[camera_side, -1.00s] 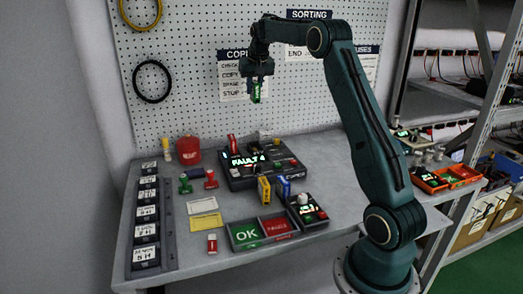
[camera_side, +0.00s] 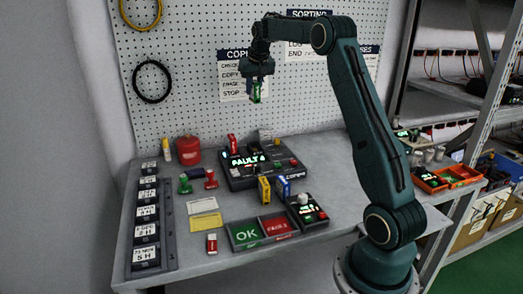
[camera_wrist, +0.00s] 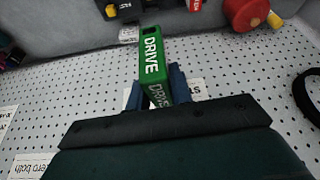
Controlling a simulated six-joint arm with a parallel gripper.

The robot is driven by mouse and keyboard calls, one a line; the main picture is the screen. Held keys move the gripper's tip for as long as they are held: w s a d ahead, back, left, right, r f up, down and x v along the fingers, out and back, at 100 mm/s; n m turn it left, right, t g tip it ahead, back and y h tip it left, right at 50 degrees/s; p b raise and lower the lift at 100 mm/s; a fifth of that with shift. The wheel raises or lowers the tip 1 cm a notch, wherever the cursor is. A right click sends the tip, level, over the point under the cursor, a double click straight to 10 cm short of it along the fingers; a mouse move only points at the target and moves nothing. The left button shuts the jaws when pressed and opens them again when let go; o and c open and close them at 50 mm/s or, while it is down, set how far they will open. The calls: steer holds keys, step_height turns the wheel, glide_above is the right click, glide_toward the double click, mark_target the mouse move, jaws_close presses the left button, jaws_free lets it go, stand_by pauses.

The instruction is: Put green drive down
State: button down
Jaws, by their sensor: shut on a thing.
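The green drive (camera_wrist: 152,57) is a small upright-sided block with "DRIVE" lettered in white. My gripper (camera_wrist: 154,95) is shut on it, one blue-grey finger on each side. In the side view my gripper (camera_side: 257,84) holds the drive (camera_side: 256,93) high above the table, in front of the pegboard. A black device (camera_side: 240,181) with a lit "FAULT" display stands on the table below, with a red drive (camera_side: 232,141) upright in it.

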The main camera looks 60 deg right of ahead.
steer(key=s+a+f+n+g+y, duration=0.1)
steer(key=s+a+n+g+y, duration=0.1)
steer(key=s+a+n, duration=0.9)
steer(key=s+a+f+n+g+y, duration=0.2)
steer(key=s+a+n+y, duration=0.3)
steer(key=s+a+n, duration=0.7)
steer(key=shift+a+n+g, duration=0.6)
steer(key=shift+a+n, duration=3.2)
steer(key=shift+a, duration=0.05)
steer(key=shift+f, duration=0.2)
glide_above(277, 229)
step_height(277, 229, down, 16)
steer(key=shift+f, duration=0.1)
steer(key=shift+f, duration=1.8)
